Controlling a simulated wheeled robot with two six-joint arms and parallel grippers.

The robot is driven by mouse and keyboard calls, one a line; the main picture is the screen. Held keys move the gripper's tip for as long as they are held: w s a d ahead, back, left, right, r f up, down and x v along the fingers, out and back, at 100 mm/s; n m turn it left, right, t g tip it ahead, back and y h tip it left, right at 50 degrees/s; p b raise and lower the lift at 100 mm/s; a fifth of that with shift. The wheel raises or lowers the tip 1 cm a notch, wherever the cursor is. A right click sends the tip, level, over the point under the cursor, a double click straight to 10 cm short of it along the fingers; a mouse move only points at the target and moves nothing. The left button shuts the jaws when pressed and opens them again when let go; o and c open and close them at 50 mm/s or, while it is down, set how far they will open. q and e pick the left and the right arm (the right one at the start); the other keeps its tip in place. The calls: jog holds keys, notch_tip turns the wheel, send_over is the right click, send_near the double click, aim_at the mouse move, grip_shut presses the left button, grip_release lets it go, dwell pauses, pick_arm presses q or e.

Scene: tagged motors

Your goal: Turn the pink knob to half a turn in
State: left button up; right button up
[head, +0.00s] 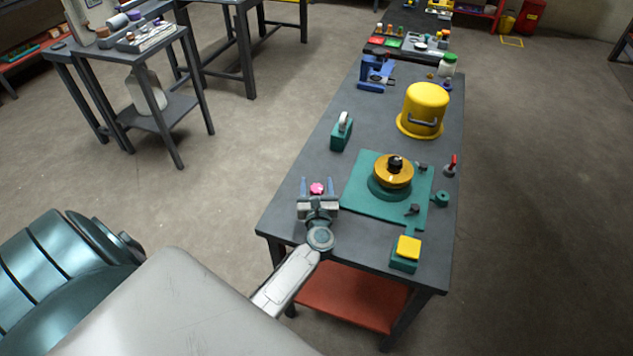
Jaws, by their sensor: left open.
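The pink knob (317,187) shows near the left edge of the dark workbench (290,222). It is small in the head view, and its turn angle cannot be read. My left gripper (317,186) reaches over the bench from the near side with its two blue-grey fingers apart. The knob appears between the fingertips. I cannot tell whether the fingers touch it. What the knob is mounted on is hidden by the gripper. My right gripper is not in view.
A teal plate (358,190) with a gold and black round part (393,171) lies right of the gripper. A yellow-topped block (408,247), a teal block with a white wheel (341,132), a red lever (451,165) and a yellow dome (425,108) stand around it.

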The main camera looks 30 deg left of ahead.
pick_arm(q)
jog(key=shift+w+a, duration=0.1)
jog(key=shift+w, duration=0.05)
jog(key=shift+c, duration=0.3)
jog(key=c, duration=0.9)
jog(key=shift+c, duration=0.2)
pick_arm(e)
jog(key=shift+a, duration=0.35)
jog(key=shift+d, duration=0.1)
